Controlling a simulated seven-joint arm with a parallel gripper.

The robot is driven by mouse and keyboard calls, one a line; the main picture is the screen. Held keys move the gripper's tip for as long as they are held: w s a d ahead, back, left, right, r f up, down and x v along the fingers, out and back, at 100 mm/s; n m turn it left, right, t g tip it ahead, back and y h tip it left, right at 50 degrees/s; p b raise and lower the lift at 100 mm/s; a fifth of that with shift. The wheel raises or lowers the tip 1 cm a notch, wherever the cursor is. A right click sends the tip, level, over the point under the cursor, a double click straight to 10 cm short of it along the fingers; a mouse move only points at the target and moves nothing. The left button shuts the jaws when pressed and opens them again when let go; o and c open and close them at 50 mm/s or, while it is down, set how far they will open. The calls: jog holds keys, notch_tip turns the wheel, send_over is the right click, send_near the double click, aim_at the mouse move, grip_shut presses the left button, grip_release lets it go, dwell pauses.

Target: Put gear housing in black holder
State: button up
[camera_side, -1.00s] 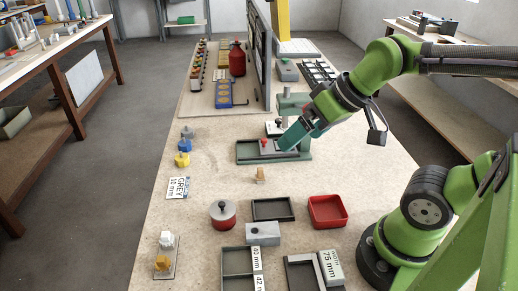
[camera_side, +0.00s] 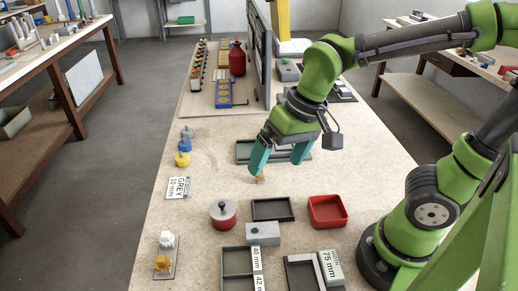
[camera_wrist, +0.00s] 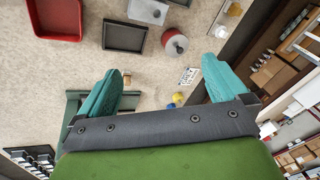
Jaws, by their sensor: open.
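My gripper (camera_side: 275,167) is open, its two teal fingers spread and pointing down over the middle of the table. Nothing shows between them in the wrist view (camera_wrist: 162,66). A small tan piece (camera_side: 260,179) stands on the table close to the left finger in the side view; it also shows in the wrist view (camera_wrist: 127,79). A grey block (camera_side: 263,234) with a small mark on top may be the gear housing; I cannot tell for sure. An empty black tray (camera_side: 272,210), likely the black holder, lies just behind it and shows in the wrist view (camera_wrist: 124,37).
A red tray (camera_side: 327,212) lies right of the black one. A red pot with a grey lid (camera_side: 222,214) stands left. A dark green tray (camera_side: 243,153) is behind my gripper. Grey compartment trays (camera_side: 236,262) are at the front.

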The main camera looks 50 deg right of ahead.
aim_at(262, 230)
jog(key=a+f+m+g, duration=0.1)
jog(key=f+m, duration=0.1)
jog(key=f, duration=0.4)
jog(key=a+f+m+g+h, duration=0.1)
jog(key=f, duration=0.5)
jog(key=w+a+f+m+g+h, duration=0.1)
jog(key=f+m, duration=0.1)
jog(key=f, duration=0.4)
jog(key=shift+w+a+f+m, duration=0.1)
jog(key=shift+a+f+m, duration=0.2)
jog(key=shift+f, duration=0.1)
jog(key=shift+r, duration=0.1)
jog(key=c, duration=1.3)
